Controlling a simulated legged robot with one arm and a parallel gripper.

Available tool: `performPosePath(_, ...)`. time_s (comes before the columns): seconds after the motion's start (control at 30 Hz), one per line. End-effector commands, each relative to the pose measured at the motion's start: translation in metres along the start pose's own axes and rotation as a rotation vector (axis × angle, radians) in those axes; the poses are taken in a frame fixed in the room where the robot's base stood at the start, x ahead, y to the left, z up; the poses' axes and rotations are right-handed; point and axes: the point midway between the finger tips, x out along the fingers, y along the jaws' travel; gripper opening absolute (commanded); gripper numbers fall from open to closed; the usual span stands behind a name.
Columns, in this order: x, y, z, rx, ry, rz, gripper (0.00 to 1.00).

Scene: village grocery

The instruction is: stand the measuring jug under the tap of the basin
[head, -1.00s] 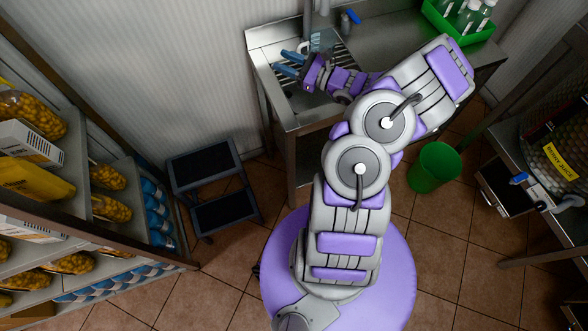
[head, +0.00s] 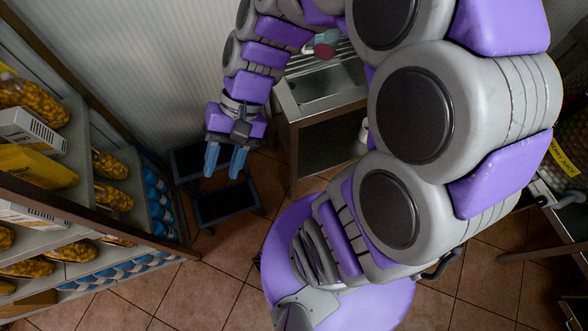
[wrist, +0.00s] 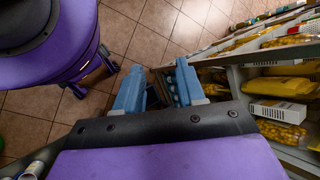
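My gripper (head: 222,174) hangs over the step stool, left of the metal basin (head: 291,107). Its two blue fingers are apart with nothing held between them. They also show apart and empty in the wrist view (wrist: 158,78). The basin stands against the back wall, and my arm covers its back and right parts. A small reddish and pale object (head: 325,47) shows at the basin's back edge beside my arm; I cannot tell what it is. I cannot make out the measuring jug or the tap, as my arm hides that area.
A dark step stool (head: 228,203) stands on the tiled floor left of the basin unit. A dark counter with goods stands at far right. Front tiles are clear.

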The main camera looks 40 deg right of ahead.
Motion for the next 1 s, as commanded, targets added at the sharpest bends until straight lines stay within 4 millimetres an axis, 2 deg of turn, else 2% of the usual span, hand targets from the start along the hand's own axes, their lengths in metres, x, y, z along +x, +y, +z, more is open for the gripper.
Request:
performPosePath(0.03,0.002,0.01,0.013,-0.045,0.022,0.078,0.39)
performPosePath(0.2,-0.005,0.05,0.042,-0.161,0.103,0.325,0.39)
performPosePath(0.4,-0.023,0.089,0.063,-0.246,0.186,0.538,0.39)
performPosePath(0.5,-0.03,0.101,0.067,-0.265,0.212,0.597,0.39)
performPosePath(0.63,-0.035,0.107,0.07,-0.276,0.228,0.628,0.39)
performPosePath(1.0,-0.035,0.107,0.07,-0.275,0.228,0.629,0.39)
